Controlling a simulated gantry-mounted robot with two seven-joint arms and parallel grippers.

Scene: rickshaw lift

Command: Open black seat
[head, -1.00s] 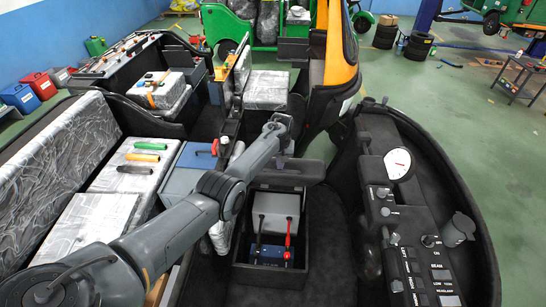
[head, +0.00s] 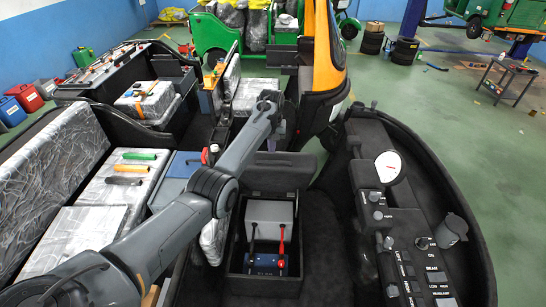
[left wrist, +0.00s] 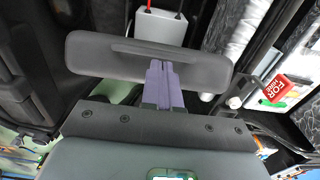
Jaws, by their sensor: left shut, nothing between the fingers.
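The black seat (head: 280,173) is raised at the far edge of its open black box (head: 243,262) in the head view. Its panel (left wrist: 95,58), with a long ridge on it, spans the upper middle of the left wrist view. My left gripper (left wrist: 157,66) is shut and empty, its purple fingertips overlapping the panel's edge; whether they touch it is unclear. In the head view the left gripper (head: 272,140) is small, just beyond the raised seat. My right gripper is not in view.
The dashboard (head: 405,235) stands at the right. Plastic-wrapped seats (head: 85,235) fill the left. A black floor lies between box and dashboard.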

